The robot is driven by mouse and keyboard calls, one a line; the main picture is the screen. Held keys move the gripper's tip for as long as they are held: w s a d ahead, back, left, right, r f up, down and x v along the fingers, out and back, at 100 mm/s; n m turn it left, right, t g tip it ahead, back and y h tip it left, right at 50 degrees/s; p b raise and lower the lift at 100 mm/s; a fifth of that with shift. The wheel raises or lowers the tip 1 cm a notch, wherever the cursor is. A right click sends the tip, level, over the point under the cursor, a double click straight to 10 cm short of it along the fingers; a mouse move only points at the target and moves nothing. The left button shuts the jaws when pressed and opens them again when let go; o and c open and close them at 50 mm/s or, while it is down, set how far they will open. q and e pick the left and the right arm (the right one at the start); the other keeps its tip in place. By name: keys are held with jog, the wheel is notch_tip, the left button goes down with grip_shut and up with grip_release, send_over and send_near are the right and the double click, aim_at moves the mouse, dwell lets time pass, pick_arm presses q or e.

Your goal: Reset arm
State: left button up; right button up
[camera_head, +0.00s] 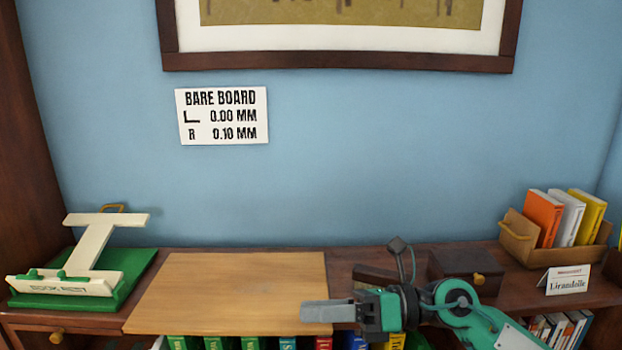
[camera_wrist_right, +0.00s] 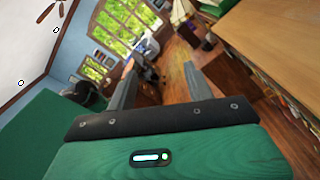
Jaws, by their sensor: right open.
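My right gripper (camera_head: 322,311) reaches in from the lower right of the head view, its grey fingers pointing left. They appear over the front right part of the bare wooden board (camera_head: 230,290). In the right wrist view my right gripper (camera_wrist_right: 158,80) has its two fingers apart with nothing between them. The board's edge seems to show at the upper right of that view. My left gripper is in neither view.
A cream stand on a green base (camera_head: 130,265) is at the left. A dark box (camera_head: 466,268) and a book holder (camera_head: 518,246) with several books stand at the right, near a name card (camera_head: 566,281). Books (camera_head: 250,343) fill the shelf below. A sign (camera_head: 222,116) hangs on the wall.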

jog(key=w+d+m+t+h, duration=0.2)
jog(key=d+m+t, duration=0.2)
jog(key=m+t, duration=0.7)
jog(key=w+d+m+t+h, duration=0.1)
jog(key=w+d+m+t, duration=0.25)
jog(key=m+t, duration=0.8)
jog(key=s+d+f+m+g+h, duration=0.25)
jog(key=d+f+m+h, duration=0.25)
jog(key=f+m+h, duration=0.35)
jog(key=s+d+f+m+g+h, duration=0.1)
jog(key=d+f+m+g+h, duration=0.4)
jog(key=f+m, duration=0.5)
jog(key=s+d+f+m+g+h, duration=0.15)
jog(key=s+f+g, duration=0.35)
jog(key=s+f, duration=0.5)
jog(key=s+d+f+m+g, duration=0.3)
jog(key=s+f+g, duration=0.4)
jog(key=s, duration=0.5)
notch_tip(320, 180, down, 32)
jog(key=s, duration=0.1)
jog(key=s+d+f+g, duration=0.1)
jog(key=s+d+f, duration=0.2)
jog(key=s+f, duration=1.6)
jog(key=shift+s+f+n, duration=0.2)
jog(key=shift+f+n, duration=0.25)
